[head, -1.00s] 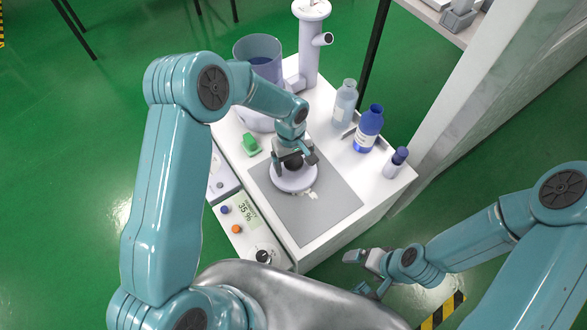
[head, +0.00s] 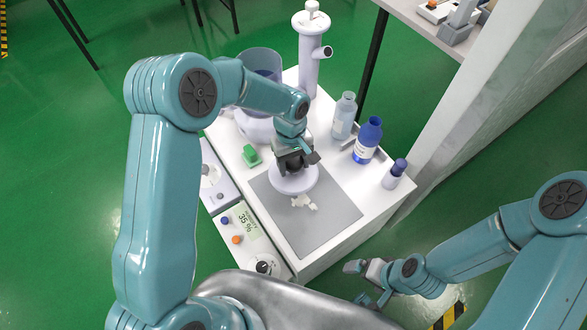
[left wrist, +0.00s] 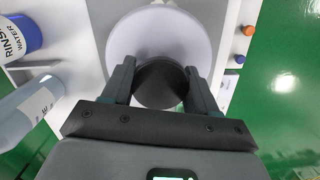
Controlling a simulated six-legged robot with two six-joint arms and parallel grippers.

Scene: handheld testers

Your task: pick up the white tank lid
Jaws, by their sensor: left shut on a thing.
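The white tank lid (head: 294,182) is a pale round disc with a dark round knob on top. It is over the grey mat (head: 325,222) on the white bench top. My left gripper (head: 293,163) is above it, shut on the lid's knob. In the left wrist view the two fingers (left wrist: 160,85) press on both sides of the dark knob, and the pale lid (left wrist: 160,32) spreads beyond them. I cannot tell whether the lid touches the mat. My right gripper (head: 370,283) is low beside the bench, away from the lid; its opening is unclear.
A clear tank (head: 262,68) and a white column (head: 309,55) stand behind. A clear bottle (head: 344,116), a blue bottle (head: 367,140) and a small blue-capped bottle (head: 394,174) stand to the right. A green block (head: 251,156) lies left. A humidity meter (head: 245,237) is in front.

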